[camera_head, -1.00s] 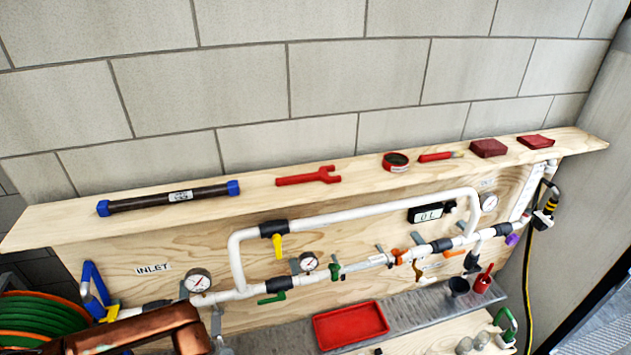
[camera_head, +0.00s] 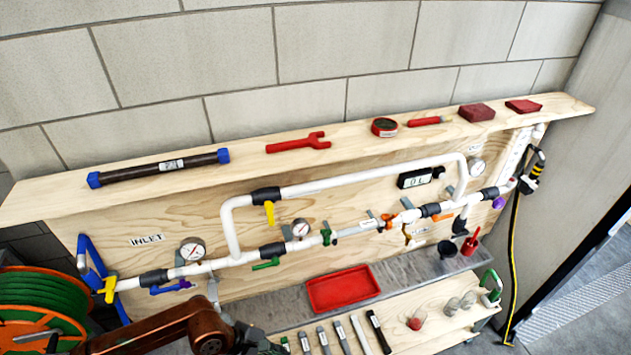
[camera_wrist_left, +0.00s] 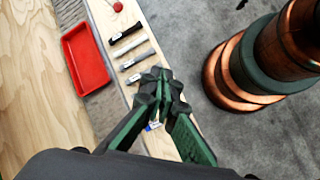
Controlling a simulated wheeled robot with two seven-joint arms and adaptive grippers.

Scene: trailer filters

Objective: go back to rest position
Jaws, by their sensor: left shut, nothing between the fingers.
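My left arm comes in at the lower left of the head view; its gripper (camera_head: 258,345) is at the bottom edge, partly cut off. In the left wrist view my left gripper (camera_wrist_left: 160,95) has its green and black fingers together, with nothing held. It is above the pale wooden bench (camera_wrist_left: 138,75) with its row of filter-like cylinders. My right gripper is not in the head view.
The pipe board with white pipes (camera_head: 235,225) and gauges stands behind the bench. A red tray (camera_head: 342,288) lies on the grey ledge. A green hose reel (camera_head: 45,295) is at left. Several cylinders, including a black one (camera_head: 378,330), lie on the bench. Grey floor (camera_head: 590,290) is open at right.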

